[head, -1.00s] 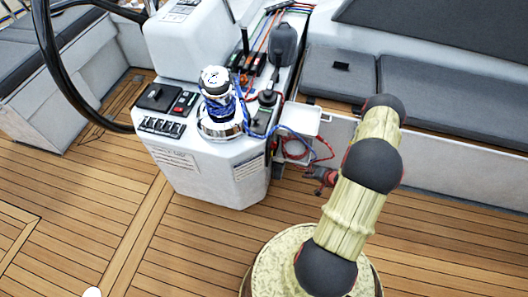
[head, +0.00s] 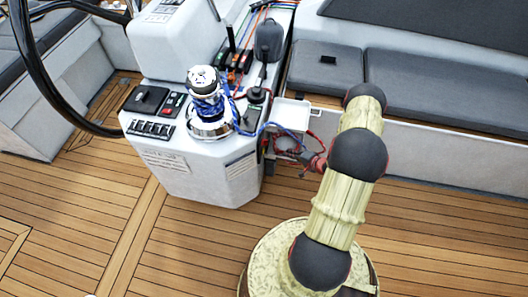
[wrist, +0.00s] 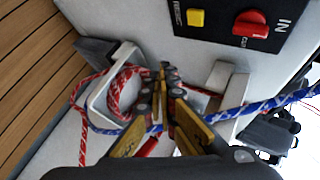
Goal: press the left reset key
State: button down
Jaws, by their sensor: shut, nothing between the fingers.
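A dark panel (wrist: 222,25) at the top of the wrist view carries a square yellow key (wrist: 196,17) and a larger red key (wrist: 250,25) to its right. Their small labels are hard to read, so I cannot tell for sure which is the left reset key. My gripper (wrist: 164,72) is shut and empty, its tips below and left of the yellow key in the picture, apart from it. Red rope and a pale bracket show around the fingers. In the head view, my gripper is hard to make out beside the console (head: 203,170).
A winch (head: 208,100) wrapped in blue rope stands on the console, with switch panels (head: 151,129) to its left. A white tray (head: 290,112) and loose red and blue ropes hang at its right side. Grey seat cushions (head: 440,95) lie behind; open teak floor (head: 90,215) is in front.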

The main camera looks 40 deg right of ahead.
jog(key=w+a, duration=0.5)
jog(key=w, duration=0.1)
dwell(0.3)
jog(key=shift+a, duration=0.15)
dwell(1.2)
jog(key=shift+w+a, duration=0.2)
jog(key=shift+w, duration=0.05)
jog(key=shift+w+a, duration=0.3)
jog(key=shift+w, duration=0.05)
dwell(0.8)
jog(key=shift+s+d, duration=0.55)
jog(key=shift+s, duration=0.1)
dwell(0.4)
jog(key=s+d, duration=0.3)
jog(key=shift+s+d, duration=0.15)
jog(key=shift+s, duration=0.25)
